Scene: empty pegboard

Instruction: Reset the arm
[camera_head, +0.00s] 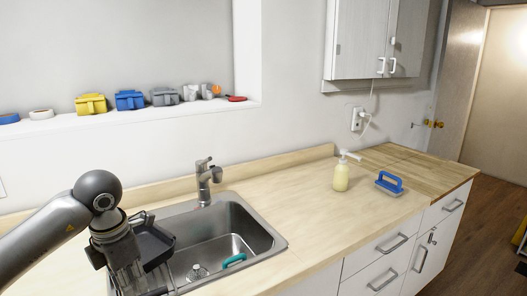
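My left arm (50,235) comes in from the left edge, bends at a dark round joint and drops in front of the sink. Its lower end, with my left gripper (150,268), is over the left part of the sink. Dark angular parts stick out on its right side. The fingertips cannot be made out, so I cannot tell whether it is open or shut, or whether it holds anything. My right arm and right gripper are not in view.
The steel sink (262,240) holds a green-handled item (234,261). A faucet (203,182) stands behind it. The counter between is clear. Several items line the ledge (60,122).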

